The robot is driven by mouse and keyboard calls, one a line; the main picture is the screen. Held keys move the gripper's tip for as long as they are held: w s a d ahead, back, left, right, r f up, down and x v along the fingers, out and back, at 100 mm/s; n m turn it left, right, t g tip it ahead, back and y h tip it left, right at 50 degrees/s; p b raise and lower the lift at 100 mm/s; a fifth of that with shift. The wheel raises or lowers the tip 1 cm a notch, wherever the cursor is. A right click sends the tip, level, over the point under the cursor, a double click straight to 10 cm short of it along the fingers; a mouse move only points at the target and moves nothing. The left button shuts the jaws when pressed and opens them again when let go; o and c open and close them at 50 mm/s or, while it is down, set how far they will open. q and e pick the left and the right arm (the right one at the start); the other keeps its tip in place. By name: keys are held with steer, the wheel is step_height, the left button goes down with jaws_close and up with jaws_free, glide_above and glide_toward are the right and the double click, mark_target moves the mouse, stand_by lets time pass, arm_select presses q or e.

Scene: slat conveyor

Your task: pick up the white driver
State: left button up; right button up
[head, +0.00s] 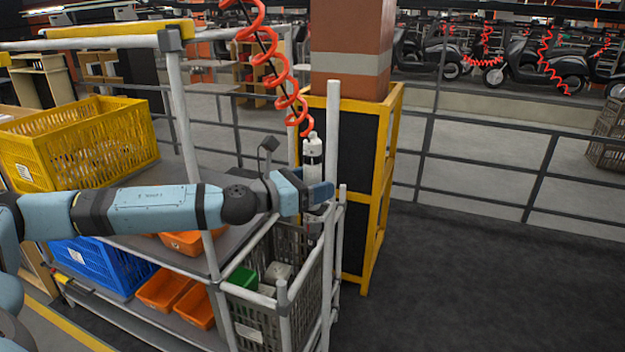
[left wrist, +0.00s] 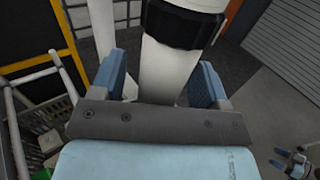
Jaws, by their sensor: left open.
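The white driver (head: 312,155), with a dark band, hangs upright below the red coiled hose. In the left wrist view the driver (left wrist: 165,68) stands between the two blue fingers of my left gripper (left wrist: 158,76), which is open with a visible gap on the right side. In the head view my left gripper (head: 318,193) is at the lower part of the driver and hides some of it. My right gripper (left wrist: 292,163) shows small at the lower right corner of the left wrist view; its opening is unclear.
A white post (head: 332,130) stands close beside the driver. Below is a grey crate (head: 310,265) in a cart frame. A yellow crate (head: 85,145), a blue crate (head: 95,265) and orange bins (head: 165,290) are to the left. Open dark floor lies to the right.

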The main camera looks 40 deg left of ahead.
arm_select(q)
steer(key=shift+w+d, duration=0.3)
steer(key=shift+w, duration=0.35)
steer(key=c, duration=1.2)
arm_select(e)
steer(key=shift+a+r, duration=0.1)
steer(key=shift+r, duration=0.25)
arm_select(q)
steer(key=shift+c, duration=0.2)
